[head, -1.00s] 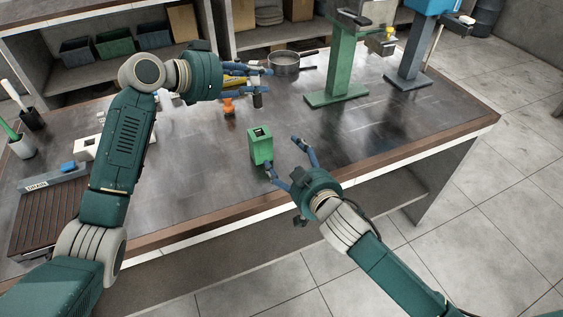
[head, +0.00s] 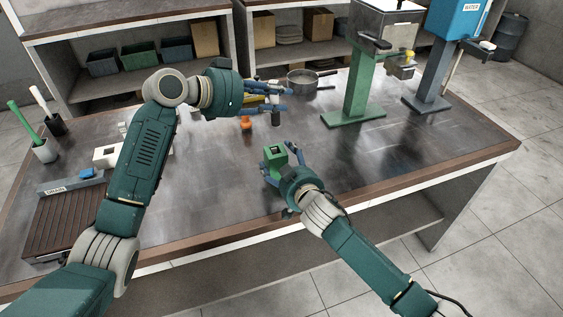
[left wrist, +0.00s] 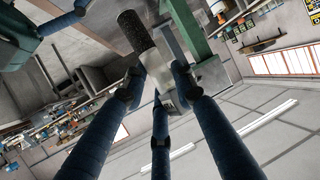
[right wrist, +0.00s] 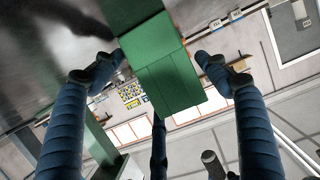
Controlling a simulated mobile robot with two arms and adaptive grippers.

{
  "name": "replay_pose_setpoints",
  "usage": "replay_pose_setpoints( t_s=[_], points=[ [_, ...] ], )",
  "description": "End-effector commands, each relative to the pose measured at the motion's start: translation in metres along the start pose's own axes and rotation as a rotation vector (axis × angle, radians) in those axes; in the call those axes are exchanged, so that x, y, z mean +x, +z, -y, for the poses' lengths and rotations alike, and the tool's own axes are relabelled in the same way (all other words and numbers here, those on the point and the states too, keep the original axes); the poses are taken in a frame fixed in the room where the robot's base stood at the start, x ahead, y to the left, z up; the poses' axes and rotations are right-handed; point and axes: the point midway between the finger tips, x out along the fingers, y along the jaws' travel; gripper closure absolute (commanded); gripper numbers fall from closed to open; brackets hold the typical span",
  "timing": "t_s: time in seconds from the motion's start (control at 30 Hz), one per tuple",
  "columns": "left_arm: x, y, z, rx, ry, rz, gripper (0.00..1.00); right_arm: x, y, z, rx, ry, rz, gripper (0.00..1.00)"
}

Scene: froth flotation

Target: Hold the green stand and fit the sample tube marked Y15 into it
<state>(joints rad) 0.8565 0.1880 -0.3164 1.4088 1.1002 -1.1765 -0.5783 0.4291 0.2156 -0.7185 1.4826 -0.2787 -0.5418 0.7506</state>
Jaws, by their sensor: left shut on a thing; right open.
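The green stand (head: 274,156) is a small block with a square opening on top, upright on the table. My right gripper (head: 284,160) is at it, with its open fingers on either side. The right wrist view shows the stand (right wrist: 165,70) between the spread fingers, with gaps beside them. My left gripper (head: 280,96) is higher and farther back, shut on a sample tube (head: 276,117) held above the table, dark end down. In the left wrist view the tube (left wrist: 135,33) has a dark knurled end and a pale body between the fingers. No Y15 marking is legible.
A small orange object (head: 246,124) stands on the table behind the green stand. A metal pan (head: 302,79) and a tall green machine (head: 362,85) stand at the back. A white block (head: 106,156) and a slatted drain tray (head: 62,222) are at left.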

Motion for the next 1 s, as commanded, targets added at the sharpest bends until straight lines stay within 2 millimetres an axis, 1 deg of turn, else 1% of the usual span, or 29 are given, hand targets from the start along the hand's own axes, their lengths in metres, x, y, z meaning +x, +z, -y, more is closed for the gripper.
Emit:
replay_pose_setpoints(
  t_s=[0.3, 0.37, 0.5, 0.67, 0.8, 0.9, 1.0],
  points=[
    [0.000, 0.000, 0.000, 0.000, 0.000, -0.001, 0.99, 0.003, 0.000, 0.000, 0.001, -0.001, -0.001, 0.26],
    [0.000, 0.000, 0.000, 0.000, 0.000, -0.001, 0.99, 0.003, 0.000, 0.000, 0.001, -0.001, 0.000, 0.36],
    [0.000, 0.000, 0.000, 0.000, 0.000, -0.001, 0.99, 0.003, 0.000, 0.000, 0.000, -0.001, 0.000, 0.64],
    [0.001, -0.002, -0.002, 0.000, -0.010, 0.002, 0.99, 0.003, 0.000, 0.000, 0.000, 0.000, 0.000, 0.64],
    [0.002, -0.009, -0.005, -0.009, -0.075, 0.016, 0.99, 0.003, 0.000, 0.000, 0.000, 0.000, 0.000, 0.64],
    [-0.002, -0.015, -0.004, -0.023, -0.136, 0.019, 0.99, 0.003, 0.000, 0.000, 0.000, 0.000, 0.001, 0.64],
    [-0.003, -0.013, -0.002, -0.039, -0.177, 0.023, 0.99, 0.003, 0.001, 0.000, 0.000, 0.000, 0.001, 0.64]
  ],
)
